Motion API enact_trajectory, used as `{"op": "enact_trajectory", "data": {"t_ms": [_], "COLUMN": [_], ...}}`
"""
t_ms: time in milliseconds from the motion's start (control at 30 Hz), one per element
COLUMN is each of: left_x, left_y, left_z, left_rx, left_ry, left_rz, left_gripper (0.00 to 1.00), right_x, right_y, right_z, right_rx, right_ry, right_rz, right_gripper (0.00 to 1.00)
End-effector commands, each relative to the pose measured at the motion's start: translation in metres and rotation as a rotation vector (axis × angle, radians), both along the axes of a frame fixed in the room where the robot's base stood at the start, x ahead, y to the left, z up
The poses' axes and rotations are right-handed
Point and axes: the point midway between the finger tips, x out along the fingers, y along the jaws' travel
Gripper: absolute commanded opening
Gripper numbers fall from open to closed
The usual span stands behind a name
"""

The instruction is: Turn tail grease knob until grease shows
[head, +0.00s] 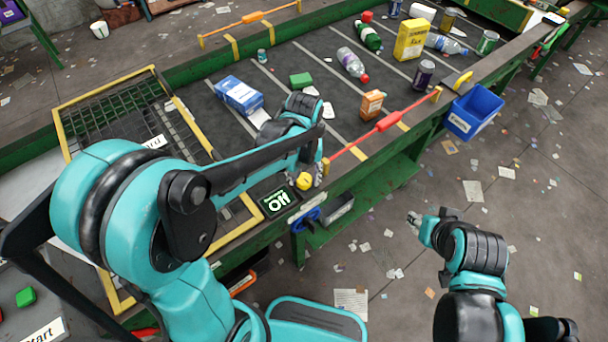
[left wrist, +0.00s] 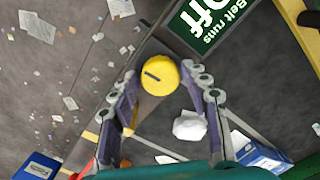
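The yellow round knob (head: 304,181) sits at the belt's near edge, beside the Off sign; a dark slot marks its face in the left wrist view (left wrist: 160,76). My left gripper (head: 309,176) is at the knob. In the left wrist view its two fingers (left wrist: 159,82) stand spread on either side of the knob, with no clear grip on it. No grease is visible around the knob. My right gripper (head: 413,219) hangs over the floor, away from the belt; its finger opening is too small to read.
The Off sign (head: 278,201) lies close to the knob. A red pull bar (head: 388,122) runs along the belt edge. Blue bin (head: 474,111) hangs at the right. A blue carton (head: 240,95), bottles and cans lie on the belt. A mesh guard (head: 120,118) is at left.

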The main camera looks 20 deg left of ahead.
Motion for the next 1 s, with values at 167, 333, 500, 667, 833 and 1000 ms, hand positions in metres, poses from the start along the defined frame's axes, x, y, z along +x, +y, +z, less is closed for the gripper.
{"op": "enact_trajectory", "data": {"t_ms": [167, 333, 500, 667, 833, 1000], "left_x": [0.001, 0.001, 0.001, 0.001, 0.001, 0.001], "left_y": [0.000, 0.000, 0.000, 0.000, 0.000, 0.000], "left_z": [0.000, 0.002, 0.021, 0.055, 0.090, 0.113], "left_rx": [0.000, 0.000, 0.001, 0.000, 0.000, 0.000], "left_ry": [-0.002, -0.002, -0.003, -0.002, -0.002, -0.002], "left_rz": [0.000, 0.001, 0.001, 0.001, 0.001, 0.000], "left_gripper": [0.59, 0.59, 0.59, 0.59, 0.59, 0.59], "right_x": [0.000, 0.000, 0.000, 0.000, 0.000, 0.000], "right_y": [0.000, 0.000, 0.000, 0.000, 0.000, 0.000], "right_z": [0.000, 0.000, 0.000, 0.000, 0.000, 0.000], "right_rx": [0.000, 0.000, 0.000, 0.000, 0.000, 0.000], "right_ry": [0.000, 0.000, 0.000, 0.000, 0.000, 0.000], "right_rz": [0.000, 0.000, 0.000, 0.000, 0.000, 0.000], "right_gripper": [0.40, 0.40, 0.40, 0.40, 0.40, 0.40]}}
